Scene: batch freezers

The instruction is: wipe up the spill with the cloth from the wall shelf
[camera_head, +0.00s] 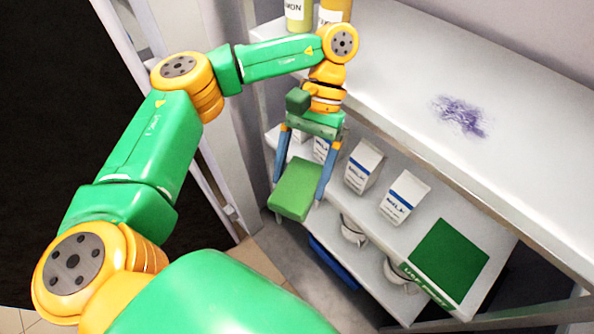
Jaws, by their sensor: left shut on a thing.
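The spill is a purple smear (462,116) on the white counter top (400,70). My left gripper (305,165) is shut on a green, flat, block-like cloth (297,188), held between its two blue fingers. The gripper points down in front of the shelves under the counter, to the left of the spill and below the counter top. The cloth looks clear of the shelf, though the exact gap is hard to tell. My right gripper is not in view.
White milk cartons (403,197) stand on the shelf below the counter, beside a green mat (450,258) and a "use first" label. White cups (353,232) and a blue tray (332,262) are lower. A lemon jar (298,14) and an orange jar (334,12) stand on the counter's far-left end.

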